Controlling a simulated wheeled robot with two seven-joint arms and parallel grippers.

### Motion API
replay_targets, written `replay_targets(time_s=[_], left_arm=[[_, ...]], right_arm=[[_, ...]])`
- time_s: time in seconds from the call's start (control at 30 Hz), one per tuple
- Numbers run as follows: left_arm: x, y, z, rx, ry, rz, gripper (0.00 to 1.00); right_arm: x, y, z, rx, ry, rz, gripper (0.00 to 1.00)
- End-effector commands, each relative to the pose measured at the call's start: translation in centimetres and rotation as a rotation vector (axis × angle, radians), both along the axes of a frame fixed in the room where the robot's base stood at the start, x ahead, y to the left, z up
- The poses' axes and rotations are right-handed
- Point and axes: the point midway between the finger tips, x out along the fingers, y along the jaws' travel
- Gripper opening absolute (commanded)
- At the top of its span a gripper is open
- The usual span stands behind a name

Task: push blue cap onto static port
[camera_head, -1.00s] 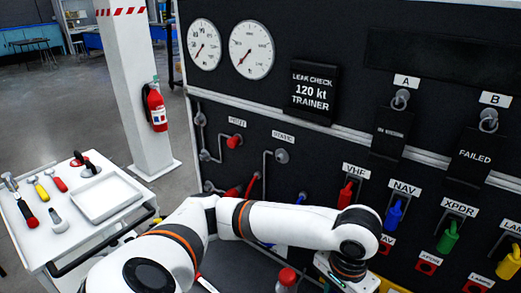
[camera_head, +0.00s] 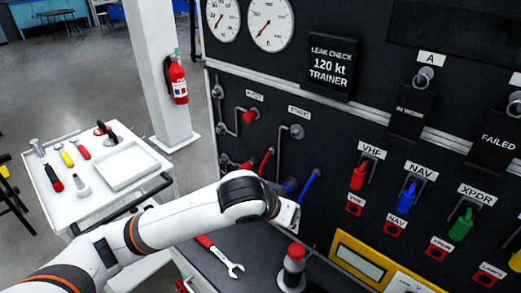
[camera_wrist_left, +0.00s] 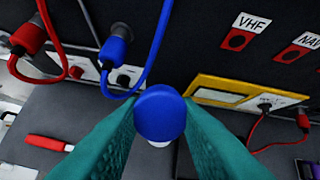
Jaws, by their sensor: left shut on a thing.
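The blue cap (camera_wrist_left: 160,113) sits between the teal fingertips of my left gripper (camera_wrist_left: 161,118) in the left wrist view, with its round face toward the camera. The fingers are shut on it. In the head view my left gripper (camera_head: 290,214) is mostly hidden by its own arm, below the hoses on the panel, and I cannot make out the cap there. The static port (camera_head: 297,131) is a grey fitting under the STATIC label, up and slightly right of the gripper, and apart from it. My right gripper is not in view.
Red hoses (camera_head: 266,160) and a blue hose (camera_head: 306,189) come out of the panel near the gripper. A red-topped post (camera_head: 295,262), a wrench (camera_head: 226,261) and a yellow-framed box (camera_head: 358,260) are near the desk. A tool cart (camera_head: 90,208) stands left.

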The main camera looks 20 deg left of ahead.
Motion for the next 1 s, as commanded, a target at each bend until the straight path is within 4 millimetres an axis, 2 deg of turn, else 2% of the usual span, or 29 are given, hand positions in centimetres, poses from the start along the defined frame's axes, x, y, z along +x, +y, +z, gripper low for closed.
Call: replay_targets(time_s=[0.1,0.2,0.33,0.5,0.67,1.0], left_arm=[[2.7,0.5,2.0,-0.090,-0.241,-0.049,0.00],[4.5,1.3,3.9,-0.161,-0.417,-0.070,0.00],[6.2,2.9,6.5,-0.234,-0.613,-0.070,0.00],[7.1,5.0,9.0,-0.281,-0.782,-0.037,0.00],[7.6,5.6,9.8,-0.290,-0.831,-0.021,0.00],[10.5,4.5,9.9,-0.291,-0.829,-0.022,0.00]], right_arm=[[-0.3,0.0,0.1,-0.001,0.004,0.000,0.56],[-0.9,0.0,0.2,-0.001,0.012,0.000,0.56],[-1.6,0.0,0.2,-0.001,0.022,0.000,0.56],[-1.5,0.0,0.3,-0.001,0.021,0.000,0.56],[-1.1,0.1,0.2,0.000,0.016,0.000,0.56],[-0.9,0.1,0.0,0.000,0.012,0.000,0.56]])
